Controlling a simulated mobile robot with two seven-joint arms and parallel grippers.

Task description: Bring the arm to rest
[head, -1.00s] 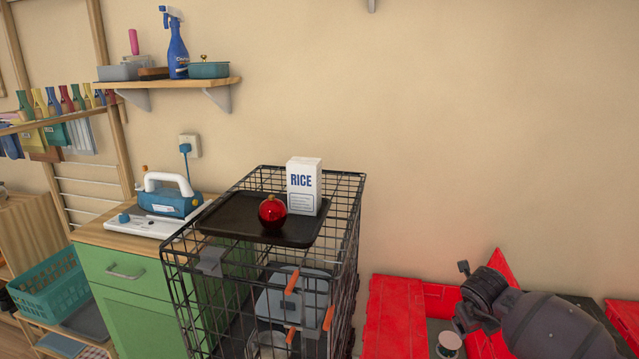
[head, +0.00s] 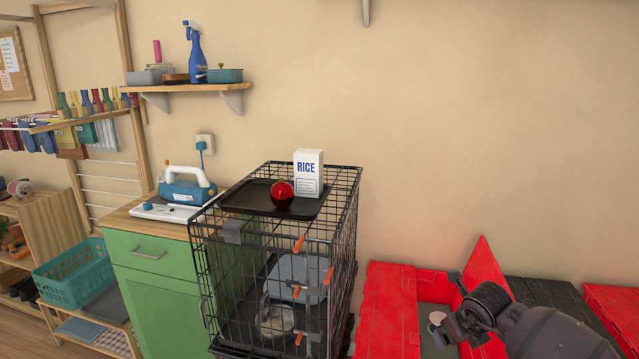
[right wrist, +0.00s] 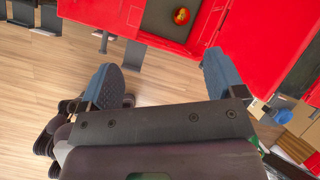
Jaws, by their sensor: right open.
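My right arm comes in from the right in the head view. Its gripper (head: 447,327) is seen side-on beside the red totes, its fingers hard to make out. In the right wrist view my right gripper (right wrist: 160,80) is open, its two blue-grey pads wide apart with only wooden floor and a tote edge showing between them. Nothing is held. My left gripper is not in view.
Open red totes (head: 385,300) stand low at the right; one holds a red-gold round object (right wrist: 181,16) in the wrist view. A black wire cage (head: 345,240) carries a dark tray with a red ball (head: 282,194) and a rice box (head: 308,173). A green cabinet (head: 155,290) stands left.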

